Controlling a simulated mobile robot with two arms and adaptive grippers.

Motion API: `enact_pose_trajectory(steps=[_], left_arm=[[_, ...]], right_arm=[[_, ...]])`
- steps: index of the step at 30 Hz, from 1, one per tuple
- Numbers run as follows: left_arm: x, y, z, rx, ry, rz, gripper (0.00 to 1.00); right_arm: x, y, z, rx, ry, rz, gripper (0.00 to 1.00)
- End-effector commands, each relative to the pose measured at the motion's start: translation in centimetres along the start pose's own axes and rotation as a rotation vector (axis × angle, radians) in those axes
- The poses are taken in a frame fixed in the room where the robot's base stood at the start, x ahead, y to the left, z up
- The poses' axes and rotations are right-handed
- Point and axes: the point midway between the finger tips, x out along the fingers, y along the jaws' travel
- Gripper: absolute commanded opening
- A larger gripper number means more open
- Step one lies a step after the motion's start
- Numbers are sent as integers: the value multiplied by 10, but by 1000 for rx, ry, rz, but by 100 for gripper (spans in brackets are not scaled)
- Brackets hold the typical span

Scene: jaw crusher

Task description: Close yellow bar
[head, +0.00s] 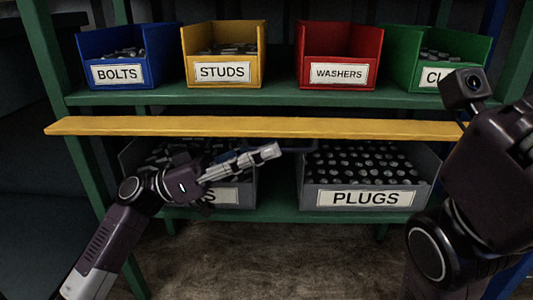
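The yellow bar (250,126) runs level across the front of the green shelf rack, between the upper and lower shelves. Its left end sticks out past the left green post. Its right end is hidden behind my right arm. My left gripper (268,153) is below the bar, in front of the lower bins, pointing right and slightly up. I see no contact between it and the bar. Its fingers are seen from the side, so their opening is unclear. My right arm and its wrist camera fill the right side; its fingers are hidden.
Blue BOLTS (116,74), yellow STUDS (222,71), red WASHERS (338,74) and green (437,75) bins stand on the upper shelf (280,97). A grey PLUGS bin (366,197) and another grey bin (233,195), partly covered by my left gripper, stand below.

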Motion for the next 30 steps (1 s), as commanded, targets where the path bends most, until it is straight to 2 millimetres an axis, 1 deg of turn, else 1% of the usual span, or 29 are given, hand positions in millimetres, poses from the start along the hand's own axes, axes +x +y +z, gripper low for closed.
enact_pose_trajectory(steps=[3,10,11,17,18,25,30], left_arm=[[6,0,1,0,-1,1,26],[7,0,0,0,0,0,26],[7,0,0,0,0,0,24],[6,0,0,0,0,0,2],[6,0,0,0,0,0,0],[6,0,0,-3,0,-1,0],[7,2,-2,-25,1,-10,0]], right_arm=[[-2,0,-1,0,0,0,22],[-2,0,-1,0,0,-1,22],[-2,0,-1,0,0,-1,22],[-2,-1,-1,0,1,-1,22],[-2,-1,-1,0,1,-1,22],[-1,0,0,0,0,-1,22],[4,0,1,0,0,-1,22]])
